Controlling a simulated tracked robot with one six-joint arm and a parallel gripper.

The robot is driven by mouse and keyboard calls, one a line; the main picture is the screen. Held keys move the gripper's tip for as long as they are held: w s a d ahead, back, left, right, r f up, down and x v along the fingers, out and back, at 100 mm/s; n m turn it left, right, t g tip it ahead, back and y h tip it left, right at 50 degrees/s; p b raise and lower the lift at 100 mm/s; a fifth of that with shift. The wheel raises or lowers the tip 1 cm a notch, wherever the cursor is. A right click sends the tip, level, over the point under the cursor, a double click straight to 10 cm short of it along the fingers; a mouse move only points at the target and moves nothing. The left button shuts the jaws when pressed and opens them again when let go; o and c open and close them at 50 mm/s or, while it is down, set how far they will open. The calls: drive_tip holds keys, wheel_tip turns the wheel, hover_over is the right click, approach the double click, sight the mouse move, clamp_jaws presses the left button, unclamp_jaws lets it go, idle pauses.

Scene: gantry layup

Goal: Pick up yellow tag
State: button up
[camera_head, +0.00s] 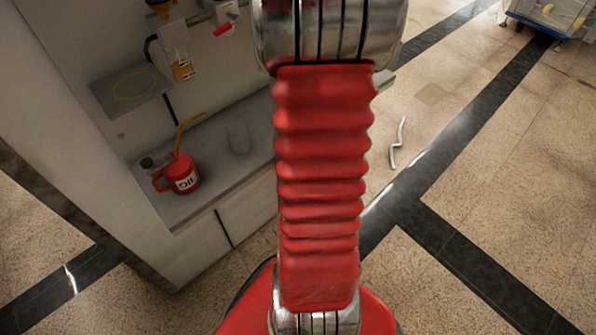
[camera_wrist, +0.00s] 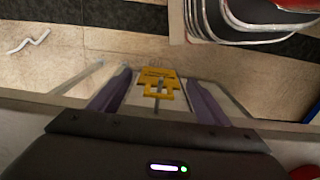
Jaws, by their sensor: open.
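The yellow tag (camera_wrist: 158,77) shows in the wrist view, a flat yellow piece with a square cut-out in its lower part. It lies between the two purple fingers of my gripper (camera_wrist: 157,86), which are spread apart with a gap on each side of the tag. I see no finger touching it. In the head view a yellow and black piece (camera_head: 183,70) hangs below a grey fitting on the wall panel; I cannot tell if it is the same tag. My gripper is outside the head view.
The wall unit has a lower shelf (camera_head: 215,150) with a red oil can (camera_head: 183,176) and a small plate (camera_head: 131,88) above it. A red-handled item (camera_head: 223,28) hangs nearby. A bent rod (camera_head: 397,142) lies on the open floor. A blue-based cart (camera_head: 548,18) stands far right.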

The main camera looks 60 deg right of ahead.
drive_tip(key=shift+d+f, duration=0.1)
drive_tip(key=shift+f, duration=1.75)
drive_tip(key=c, duration=1.1)
drive_tip(key=shift+r, duration=0.2)
